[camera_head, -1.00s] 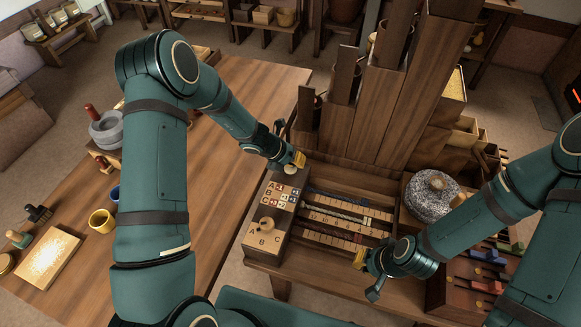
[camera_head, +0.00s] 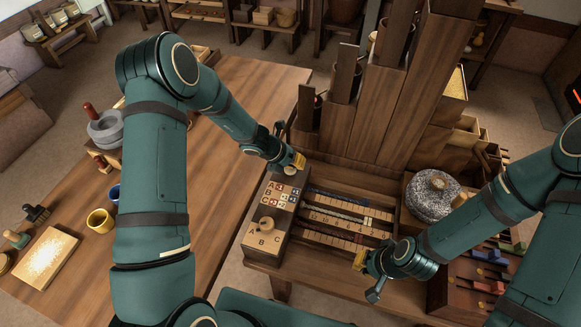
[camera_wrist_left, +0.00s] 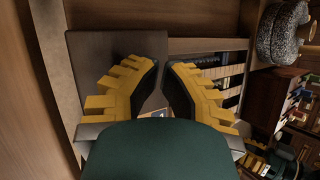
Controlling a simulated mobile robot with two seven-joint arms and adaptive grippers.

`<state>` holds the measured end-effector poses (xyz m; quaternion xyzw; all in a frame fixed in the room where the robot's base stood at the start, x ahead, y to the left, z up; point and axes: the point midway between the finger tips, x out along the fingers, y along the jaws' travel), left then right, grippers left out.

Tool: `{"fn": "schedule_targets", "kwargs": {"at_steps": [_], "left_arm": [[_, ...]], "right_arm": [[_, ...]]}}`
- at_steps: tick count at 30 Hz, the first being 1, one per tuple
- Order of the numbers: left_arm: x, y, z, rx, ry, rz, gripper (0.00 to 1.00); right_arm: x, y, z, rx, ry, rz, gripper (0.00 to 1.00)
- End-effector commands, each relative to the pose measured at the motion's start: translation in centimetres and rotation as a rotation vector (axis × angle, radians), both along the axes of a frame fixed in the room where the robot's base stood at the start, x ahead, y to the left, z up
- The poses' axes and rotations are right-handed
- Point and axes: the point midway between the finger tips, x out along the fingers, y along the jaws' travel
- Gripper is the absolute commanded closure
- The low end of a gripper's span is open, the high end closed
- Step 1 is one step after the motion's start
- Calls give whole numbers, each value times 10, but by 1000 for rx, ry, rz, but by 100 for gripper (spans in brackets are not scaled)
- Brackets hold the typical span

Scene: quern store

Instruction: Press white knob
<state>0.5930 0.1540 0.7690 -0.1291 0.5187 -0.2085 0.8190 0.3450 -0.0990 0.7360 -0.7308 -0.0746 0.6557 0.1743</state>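The white knob (camera_head: 290,171) is a small cream round piece at the far end of the wooden box (camera_head: 269,245) with lettered tiles. My left gripper (camera_head: 299,161) is right at the knob and partly covers it; I cannot tell whether they touch. Its yellow fingers look drawn together, and in the left wrist view the fingertips (camera_wrist_left: 163,65) nearly meet with nothing seen between them. The knob is not clearly seen in that view. My right gripper (camera_head: 359,260) hangs over the front right of the slotted tray; its finger opening is too small to judge.
The slotted tray (camera_head: 345,218) lies right of the box. Tall wooden posts (camera_head: 365,120) rise behind. A grey millstone (camera_head: 432,197) sits at the right.

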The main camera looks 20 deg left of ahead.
Motion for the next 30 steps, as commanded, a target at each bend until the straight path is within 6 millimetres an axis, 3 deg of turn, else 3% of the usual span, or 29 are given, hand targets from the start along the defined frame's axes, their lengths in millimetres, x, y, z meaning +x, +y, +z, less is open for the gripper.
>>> {"fn": "schedule_targets", "kwargs": {"at_steps": [22, 30], "left_arm": [[-1, 0, -6, 0, 2, 0, 100], [-1, 0, 2, 0, 2, 0, 100]], "right_arm": [[0, 0, -5, 0, 0, 0, 100], [0, 0, 4, 0, 0, 0, 100]]}}
